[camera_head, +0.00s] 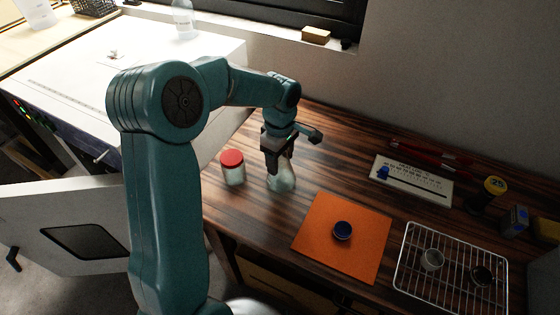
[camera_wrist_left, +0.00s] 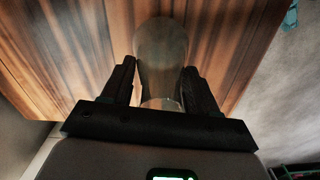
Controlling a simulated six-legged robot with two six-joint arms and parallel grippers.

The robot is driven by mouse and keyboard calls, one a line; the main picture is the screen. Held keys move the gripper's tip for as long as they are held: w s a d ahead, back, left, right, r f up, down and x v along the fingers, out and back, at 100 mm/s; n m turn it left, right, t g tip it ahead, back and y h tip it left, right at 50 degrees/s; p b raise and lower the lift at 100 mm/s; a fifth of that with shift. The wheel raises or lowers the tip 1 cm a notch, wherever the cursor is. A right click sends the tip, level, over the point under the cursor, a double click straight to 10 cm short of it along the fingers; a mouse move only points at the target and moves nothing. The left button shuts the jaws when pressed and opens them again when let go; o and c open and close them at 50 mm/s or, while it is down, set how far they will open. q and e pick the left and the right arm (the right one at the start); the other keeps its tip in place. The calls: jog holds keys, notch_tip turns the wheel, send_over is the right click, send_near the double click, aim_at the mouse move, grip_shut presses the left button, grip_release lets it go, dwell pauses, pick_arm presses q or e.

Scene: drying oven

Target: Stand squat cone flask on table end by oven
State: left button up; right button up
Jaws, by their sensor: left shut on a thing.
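The squat cone flask (camera_head: 281,181) is clear glass and stands or hangs upright at the wooden table's (camera_head: 330,160) left end, near the oven. My left gripper (camera_head: 283,158) is shut on its upper part from above. In the left wrist view the flask (camera_wrist_left: 161,50) sits between the two fingers of the left gripper (camera_wrist_left: 160,85), with the table behind it. I cannot tell whether its base touches the table. The white oven (camera_head: 75,85) is at the left, with its door (camera_head: 60,215) swung open. My right gripper is in neither view.
A red-lidded jar (camera_head: 232,166) stands just left of the flask. An orange mat (camera_head: 320,235) with a dark blue round object (camera_head: 342,230) lies to the right. A wire rack (camera_head: 410,270) holds small vessels. A white ruled board (camera_head: 412,182) lies behind.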

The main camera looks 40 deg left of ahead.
pick_arm(q)
jog(key=shift+f, duration=0.6)
jog(key=shift+f, duration=0.1)
jog(key=o, duration=1.1)
jog(key=shift+r, duration=0.35)
notch_tip(320, 180, up, 12)
jog(key=shift+f+p, duration=0.2)
jog(key=shift+p, duration=0.4)
